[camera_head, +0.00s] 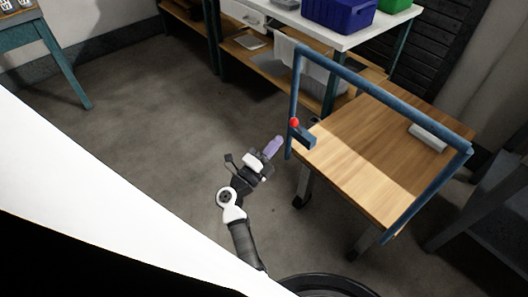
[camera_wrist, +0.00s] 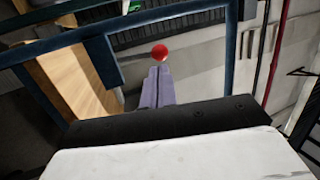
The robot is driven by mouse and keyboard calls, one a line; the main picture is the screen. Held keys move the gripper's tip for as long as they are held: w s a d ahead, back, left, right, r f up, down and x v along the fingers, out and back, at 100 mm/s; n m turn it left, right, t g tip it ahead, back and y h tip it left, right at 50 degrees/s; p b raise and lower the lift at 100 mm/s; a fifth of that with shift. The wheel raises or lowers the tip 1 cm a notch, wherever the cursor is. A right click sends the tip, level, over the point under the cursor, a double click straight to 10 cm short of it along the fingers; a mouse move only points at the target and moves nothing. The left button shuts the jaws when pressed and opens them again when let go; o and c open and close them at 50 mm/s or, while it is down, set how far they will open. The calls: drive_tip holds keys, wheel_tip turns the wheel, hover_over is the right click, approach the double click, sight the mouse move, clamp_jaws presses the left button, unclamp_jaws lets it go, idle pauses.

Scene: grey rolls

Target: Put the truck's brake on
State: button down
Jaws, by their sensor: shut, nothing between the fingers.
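The truck (camera_head: 365,150) is a cart with a wooden deck and a blue tube frame, on dark castors. A red ball knob (camera_head: 294,122) sits by the frame's near left post, next to a short dark blue block (camera_head: 304,136). My gripper (camera_head: 278,141), with pale purple fingers, is shut and empty just left of and below the knob. In the wrist view, the red knob (camera_wrist: 159,52) shows right beyond the fingertips (camera_wrist: 158,70); I cannot tell whether they touch. The truck's deck (camera_wrist: 75,75) is at left there.
A grey roll (camera_head: 427,138) lies on the deck's far right part. A white-topped bench (camera_head: 300,28) with a blue bin (camera_head: 340,12) and a green bin (camera_head: 391,4) stands behind. A teal table (camera_head: 50,45) is at upper left. The floor left of the truck is clear.

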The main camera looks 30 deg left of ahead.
sight(291, 125)
drive_tip(key=shift+p+x, duration=0.45)
drive_tip(key=shift+x, duration=1.9)
drive_tip(key=shift+w+r, duration=0.1)
